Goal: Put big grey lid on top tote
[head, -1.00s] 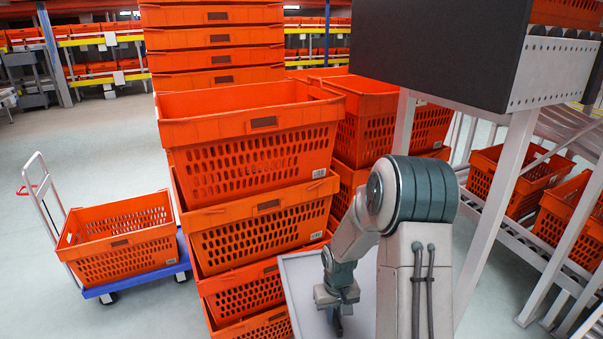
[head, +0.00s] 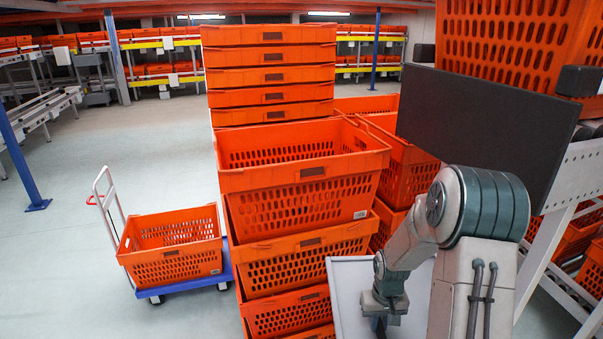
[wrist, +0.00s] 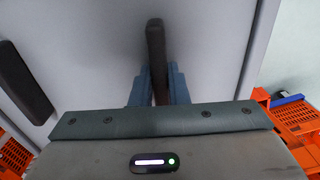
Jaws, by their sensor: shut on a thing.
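The big grey lid (head: 350,279) hangs tilted in front of the near stack of orange totes, partly hidden behind my arm in the head view. In the wrist view the lid (wrist: 90,55) fills most of the picture, with a dark handle (wrist: 155,50) in the middle. My gripper (wrist: 158,85) is shut on this handle. In the head view my gripper (head: 380,322) is low, at the lid, its fingertips cut off or hidden. The top tote (head: 300,190) of the near stack is open and stands higher than the lid, to its upper left.
A taller stack of totes (head: 270,75) stands behind. A tote (head: 170,250) sits on a blue trolley (head: 190,283) at the left. A dark panel and rack (head: 490,125) stand close at the right.

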